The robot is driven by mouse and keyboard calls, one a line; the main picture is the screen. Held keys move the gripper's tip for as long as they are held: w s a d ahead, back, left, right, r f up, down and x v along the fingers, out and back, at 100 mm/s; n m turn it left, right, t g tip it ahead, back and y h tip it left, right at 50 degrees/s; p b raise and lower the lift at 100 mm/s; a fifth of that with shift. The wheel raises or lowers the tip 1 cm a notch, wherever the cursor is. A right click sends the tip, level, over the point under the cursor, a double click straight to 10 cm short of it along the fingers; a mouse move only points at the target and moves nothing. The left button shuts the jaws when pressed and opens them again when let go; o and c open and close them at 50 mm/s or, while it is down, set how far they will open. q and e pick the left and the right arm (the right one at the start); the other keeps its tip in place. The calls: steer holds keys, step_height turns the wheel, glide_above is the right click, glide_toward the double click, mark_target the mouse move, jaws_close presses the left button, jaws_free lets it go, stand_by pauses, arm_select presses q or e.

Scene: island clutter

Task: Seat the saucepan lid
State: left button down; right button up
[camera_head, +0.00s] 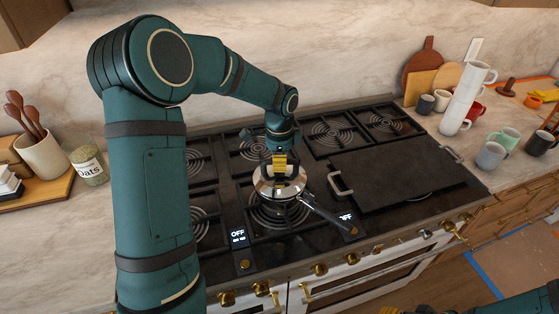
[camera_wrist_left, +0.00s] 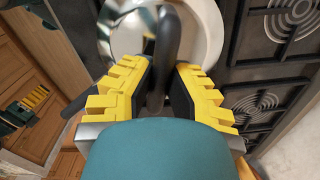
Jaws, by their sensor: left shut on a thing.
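My left gripper (camera_head: 279,165) comes down from above and is shut on the dark handle of the shiny saucepan lid (camera_head: 266,187). The lid sits at the mouth of the saucepan (camera_head: 287,196), which stands on a front burner of the stove; I cannot tell whether it lies flat on the rim. The saucepan's dark handle (camera_head: 325,216) points to the lower right. In the left wrist view, the yellow-padded fingers (camera_wrist_left: 160,82) close on the dark lid handle (camera_wrist_left: 166,40), with the round lid (camera_wrist_left: 202,35) behind it.
A dark griddle plate (camera_head: 400,175) covers the burners to the right. Stacked white cups (camera_head: 466,98) and several mugs stand on the right counter. A utensil crock (camera_head: 42,157) and oats jar (camera_head: 89,166) stand at left. Gold knobs (camera_head: 320,269) line the stove front.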

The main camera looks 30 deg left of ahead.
arm_select(q)
steer(key=shift+f+b, duration=0.45)
steer(key=shift+f, duration=0.25)
steer(key=c, duration=1)
jaws_free()
steer(key=shift+r, duration=0.1)
step_height(320, 180, up, 12)
